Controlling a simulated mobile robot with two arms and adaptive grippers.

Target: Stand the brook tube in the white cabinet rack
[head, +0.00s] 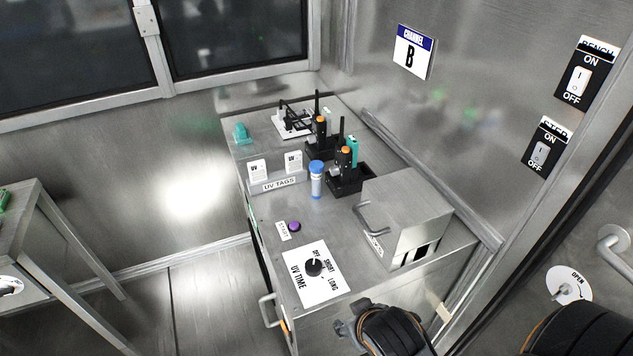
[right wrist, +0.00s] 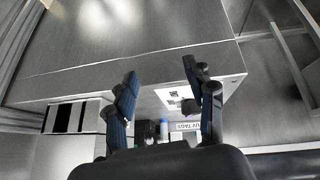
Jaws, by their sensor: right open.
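A clear tube with a blue cap (head: 316,180) stands upright on the grey cabinet top, right of the UV tags holder. I cannot read a name on it. Its blue cap also shows small between my fingers in the right wrist view (right wrist: 164,127). A small white rack-like stand (head: 292,121) with dark parts sits at the back of the cabinet top; I cannot tell if it is the named rack. My right gripper (head: 362,322) is open and empty, near the cabinet's front edge, well short of the tube. It also shows in the right wrist view (right wrist: 163,84). My left gripper is out of view.
A steel box with a handle (head: 408,215) stands right of the tube. Black devices with orange knobs (head: 346,172) stand close behind the tube. The UV tags holder (head: 279,183) is to its left. A UV time dial panel (head: 313,272) and purple button (head: 294,226) lie in front.

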